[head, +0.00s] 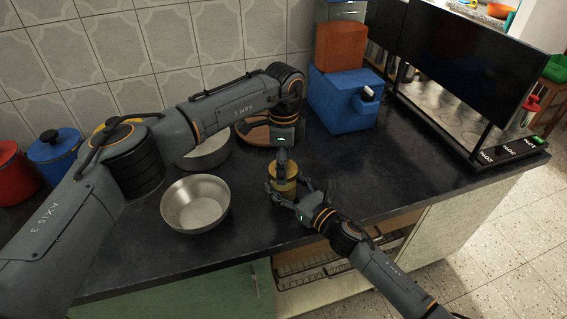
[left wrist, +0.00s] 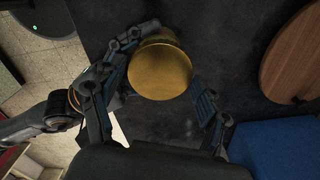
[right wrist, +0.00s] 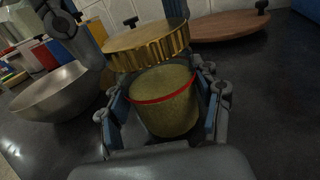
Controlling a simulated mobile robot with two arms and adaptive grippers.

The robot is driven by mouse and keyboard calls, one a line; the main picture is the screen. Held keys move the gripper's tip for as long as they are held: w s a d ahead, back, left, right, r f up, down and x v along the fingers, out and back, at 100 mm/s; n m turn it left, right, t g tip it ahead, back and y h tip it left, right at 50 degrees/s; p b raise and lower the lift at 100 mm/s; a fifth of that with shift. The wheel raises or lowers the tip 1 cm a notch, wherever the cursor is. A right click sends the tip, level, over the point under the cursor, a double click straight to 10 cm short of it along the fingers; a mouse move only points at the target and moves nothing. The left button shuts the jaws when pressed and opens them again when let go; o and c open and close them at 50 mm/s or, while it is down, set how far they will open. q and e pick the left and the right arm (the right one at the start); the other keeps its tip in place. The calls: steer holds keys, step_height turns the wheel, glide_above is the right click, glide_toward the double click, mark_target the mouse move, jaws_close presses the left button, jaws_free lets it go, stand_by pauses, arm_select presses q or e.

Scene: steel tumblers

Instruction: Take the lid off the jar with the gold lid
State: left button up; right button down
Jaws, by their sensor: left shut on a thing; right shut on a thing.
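The jar (head: 284,187) stands near the counter's front edge in the head view. In the right wrist view the jar (right wrist: 165,110) has a tan body with a red ring, and my right gripper (right wrist: 168,100) is shut around its sides. The round gold lid (right wrist: 147,45) is above the jar and looks tilted against it; I cannot tell whether they still touch. In the left wrist view my left gripper (left wrist: 163,85) is shut on the gold lid (left wrist: 160,72), coming from above. The lid hides most of the jar there.
A steel bowl (head: 195,204) stands left of the jar, with another bowl (head: 207,152) behind it. A round wooden board (right wrist: 225,26) lies behind. A blue box (head: 340,100) and a dark appliance (head: 455,75) stand at the back right. The dark counter right of the jar is clear.

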arm_select(q)
steer(key=shift+f, duration=0.15)
stand_by(0.5)
steer(key=shift+r, duration=1.2)
steer(key=shift+r, duration=0.1)
steer(key=shift+r, duration=1.9)
arm_select(e)
steer(key=shift+c, duration=0.8)
jaws_free()
steer(key=shift+d, duration=0.15)
steer(key=v, duration=1.2)
